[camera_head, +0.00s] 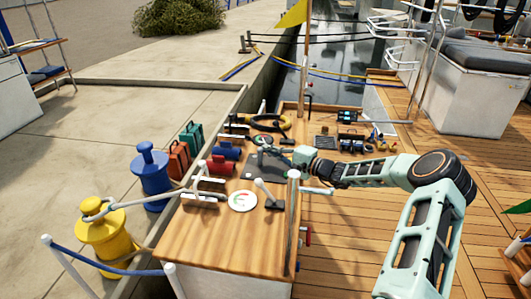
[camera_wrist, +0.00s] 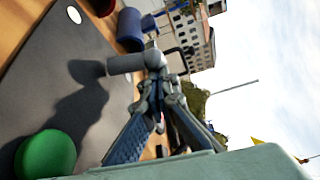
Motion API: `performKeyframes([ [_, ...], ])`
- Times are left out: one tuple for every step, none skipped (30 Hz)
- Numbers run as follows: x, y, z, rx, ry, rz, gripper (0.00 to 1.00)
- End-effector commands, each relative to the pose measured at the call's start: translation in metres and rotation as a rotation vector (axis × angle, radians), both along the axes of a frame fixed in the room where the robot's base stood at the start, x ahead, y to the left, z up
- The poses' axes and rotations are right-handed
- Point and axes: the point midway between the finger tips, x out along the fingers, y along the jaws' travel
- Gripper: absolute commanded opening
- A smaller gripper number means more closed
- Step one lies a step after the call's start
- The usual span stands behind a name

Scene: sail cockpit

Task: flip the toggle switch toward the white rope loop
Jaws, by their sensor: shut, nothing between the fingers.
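A dark grey panel (camera_wrist: 75,50) fills the left of the wrist view, with a green round part (camera_wrist: 45,155) and a small white disc (camera_wrist: 74,15). A short grey lever, apparently the toggle switch (camera_wrist: 120,64), stands out from it and casts a shadow. My gripper (camera_wrist: 153,60) is shut and empty, its tips at the lever's free end; I cannot tell whether they touch. In the head view my gripper (camera_head: 292,155) is low over the grey panel (camera_head: 264,168), hiding part of it. A white rope loop (camera_head: 96,208) is around the yellow bollard (camera_head: 105,238) at left.
A blue bollard (camera_head: 150,180) stands at left. A pale post (camera_head: 293,215) rises near my arm.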

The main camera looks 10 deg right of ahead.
Motion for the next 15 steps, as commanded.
performKeyframes([
  [-0.002, 0.000, 0.000, -0.001, 0.000, 0.002, 0.00],
  [-0.002, 0.000, 0.001, -0.001, 0.000, 0.002, 0.00],
  [-0.003, 0.000, 0.002, -0.001, 0.000, 0.002, 0.00],
  [-0.005, 0.000, 0.003, -0.001, 0.000, 0.002, 0.00],
  [-0.006, 0.000, 0.003, 0.000, 0.001, 0.002, 0.00],
  [-0.008, 0.000, 0.004, 0.000, 0.001, 0.002, 0.00],
  [-0.010, 0.001, 0.005, 0.000, 0.001, 0.002, 0.00],
  [-0.011, 0.001, 0.006, 0.001, 0.002, 0.001, 0.00],
  [-0.013, 0.002, 0.007, 0.000, 0.002, 0.001, 0.00],
  [-0.014, 0.003, 0.007, 0.000, 0.003, 0.001, 0.00],
  [-0.016, 0.003, 0.007, 0.000, 0.003, 0.001, 0.00],
  [-0.017, 0.004, 0.008, 0.000, 0.003, 0.000, 0.00],
  [-0.018, 0.004, 0.008, 0.000, 0.003, 0.000, 0.00],
  [-0.020, 0.005, 0.008, 0.000, 0.003, 0.000, 0.00],
  [-0.022, 0.005, 0.008, 0.000, 0.004, 0.000, 0.00],
])
